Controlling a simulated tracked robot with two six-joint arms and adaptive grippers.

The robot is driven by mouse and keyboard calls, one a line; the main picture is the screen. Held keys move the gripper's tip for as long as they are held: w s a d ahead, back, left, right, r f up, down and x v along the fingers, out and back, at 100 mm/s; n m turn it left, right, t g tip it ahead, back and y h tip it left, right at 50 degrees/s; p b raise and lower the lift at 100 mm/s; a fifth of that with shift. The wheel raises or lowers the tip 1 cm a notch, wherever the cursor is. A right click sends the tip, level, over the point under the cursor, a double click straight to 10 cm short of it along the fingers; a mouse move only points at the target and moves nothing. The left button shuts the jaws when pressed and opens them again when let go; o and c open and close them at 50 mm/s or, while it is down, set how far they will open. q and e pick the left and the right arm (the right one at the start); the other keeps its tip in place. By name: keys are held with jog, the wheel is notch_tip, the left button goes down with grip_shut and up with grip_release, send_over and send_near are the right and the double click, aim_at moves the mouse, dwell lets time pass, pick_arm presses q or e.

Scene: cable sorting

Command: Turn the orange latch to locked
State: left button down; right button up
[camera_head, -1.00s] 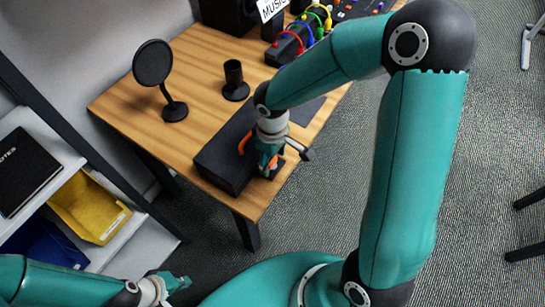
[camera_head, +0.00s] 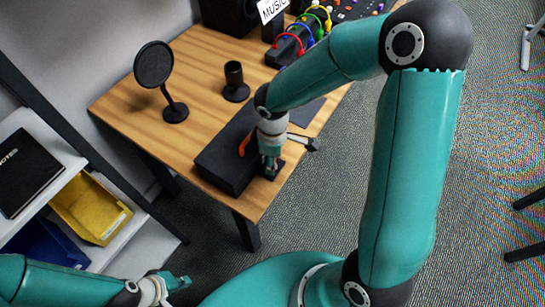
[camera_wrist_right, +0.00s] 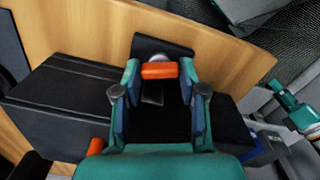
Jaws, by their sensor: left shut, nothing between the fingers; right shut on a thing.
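The orange latch (camera_wrist_right: 158,70) is a short orange bar on a black plate (camera_wrist_right: 178,47) with a round silver part beside it. In the right wrist view it lies crosswise between the fingers of my right gripper (camera_wrist_right: 158,78), which is shut on it. In the head view my right gripper (camera_head: 270,170) points down at the front edge of the black box (camera_head: 225,165) and hides the latch. My left gripper (camera_head: 178,283) is shut and empty, low at the left, away from the table.
The wooden table (camera_head: 200,85) carries a round black disc on a stand (camera_head: 153,66), a small black cup-like stand (camera_head: 235,82) and coloured cables (camera_head: 318,20). A shelf with a yellow bin (camera_head: 95,212) and a blue bin (camera_head: 45,245) stands at left.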

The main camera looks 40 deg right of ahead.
jog(key=shift+n, duration=0.3)
jog(key=o, duration=1.1)
jog(key=shift+o, duration=0.2)
